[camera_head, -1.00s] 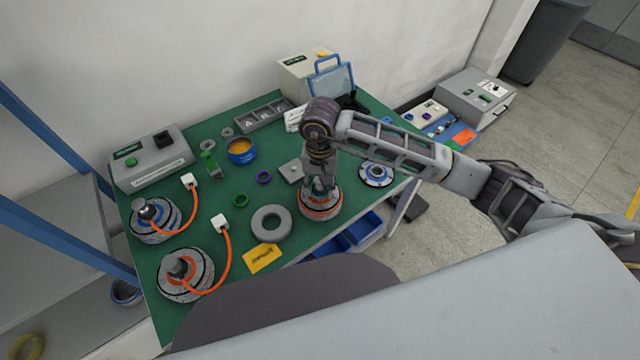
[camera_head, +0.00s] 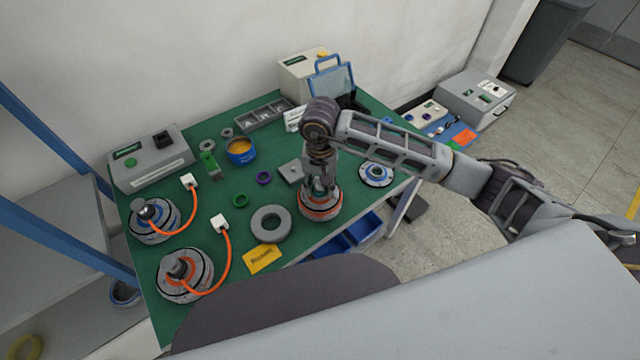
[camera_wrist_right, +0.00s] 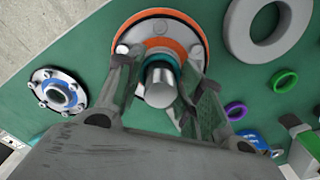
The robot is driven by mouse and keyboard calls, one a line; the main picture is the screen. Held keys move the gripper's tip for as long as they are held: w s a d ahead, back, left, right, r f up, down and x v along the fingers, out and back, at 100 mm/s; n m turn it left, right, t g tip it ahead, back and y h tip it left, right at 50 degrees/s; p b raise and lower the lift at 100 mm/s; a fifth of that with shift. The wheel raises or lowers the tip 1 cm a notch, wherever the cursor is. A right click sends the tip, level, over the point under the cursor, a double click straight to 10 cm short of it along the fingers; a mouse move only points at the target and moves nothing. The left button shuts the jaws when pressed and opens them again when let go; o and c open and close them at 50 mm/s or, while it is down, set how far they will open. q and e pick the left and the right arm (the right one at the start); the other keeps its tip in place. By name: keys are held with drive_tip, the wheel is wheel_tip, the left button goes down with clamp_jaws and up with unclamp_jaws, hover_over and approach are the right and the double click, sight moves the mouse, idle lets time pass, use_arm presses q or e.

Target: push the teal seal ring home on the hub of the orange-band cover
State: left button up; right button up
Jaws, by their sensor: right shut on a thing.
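The orange-band cover (camera_head: 322,208) sits on the green table near its front edge. In the wrist view its orange band (camera_wrist_right: 150,18) circles a grey face. My right gripper (camera_head: 320,187) points down over the cover's middle. In the wrist view the fingers of that gripper (camera_wrist_right: 162,88) stand either side of a bright metal cylinder (camera_wrist_right: 160,82) and are shut on it. I cannot tell whether the cylinder is a held tool or part of the hub. My left gripper is out of view.
A blue-band cover (camera_head: 377,174) lies right of the gripper. A large grey ring (camera_head: 271,223), a green ring (camera_head: 240,200) and a purple ring (camera_head: 263,178) lie to the left. Two motors with orange cables (camera_head: 186,272) stand farther left. Blue bins (camera_head: 350,235) hang below the front edge.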

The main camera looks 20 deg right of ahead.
drive_tip(key=shift+s+f+b, duration=0.1)
drive_tip(key=shift+f+b, duration=0.1)
drive_tip(key=shift+b, duration=0.2)
idle(1.0)
drive_tip(key=o, duration=0.8)
drive_tip(key=shift+r, duration=0.1)
drive_tip(key=shift+r, duration=3.95)
drive_tip(key=shift+r, duration=0.1)
wheel_tip(320, 180, up, 9)
drive_tip(key=p, duration=0.9)
